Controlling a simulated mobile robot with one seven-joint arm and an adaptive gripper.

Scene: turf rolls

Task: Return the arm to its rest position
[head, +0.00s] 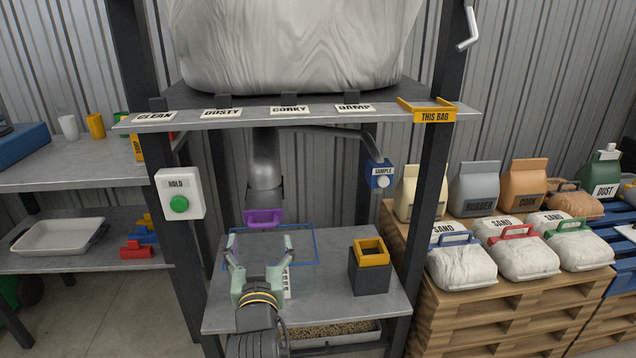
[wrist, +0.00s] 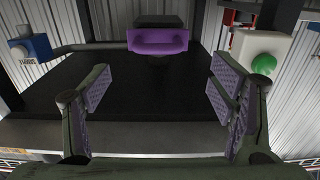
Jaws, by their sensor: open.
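My gripper (head: 260,250) is in front of the frame's lower shelf, its two pale green fingers spread apart and pointing toward the purple handle. In the wrist view my gripper (wrist: 160,95) is open, with purple-grey pads on both fingers and nothing held between them. The purple handle (head: 264,217) sits at the lower end of the grey spout (head: 265,165). The handle also shows in the wrist view (wrist: 157,41), beyond the fingertips and apart from them.
A blue outline (head: 314,245) lies around the gripper on the shelf (head: 225,315). A dark block with an orange square top (head: 371,255) stands right. A HOLD box (head: 180,190) and a SAMPLE box (head: 380,174) hang on the posts. Filled sacks (head: 462,268) stand on pallets at right.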

